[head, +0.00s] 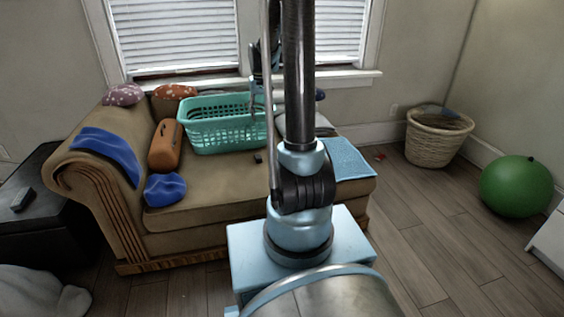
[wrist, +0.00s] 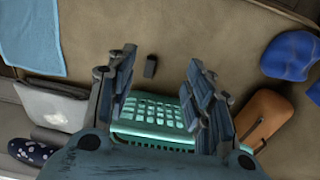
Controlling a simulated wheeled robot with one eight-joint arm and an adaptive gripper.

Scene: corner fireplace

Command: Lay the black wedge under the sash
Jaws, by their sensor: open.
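A small black block (head: 258,157), which looks like the black wedge, lies on the seat of the tan sofa, just in front of the teal basket. In the wrist view the wedge (wrist: 150,66) lies beyond and between the fingertips, apart from them. My gripper (wrist: 160,78) is open and empty, above the seat and basket. Two windows with white blinds stand behind the sofa; the left window's lower sash (head: 185,75) shows as a brown strip above the sill. I cannot tell whether a gap is under it.
The teal basket (head: 215,125) stands on the sofa (head: 215,202) against its back. A wicker basket (head: 436,150) and green ball (head: 516,186) stand right. Floor between is mostly clear.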

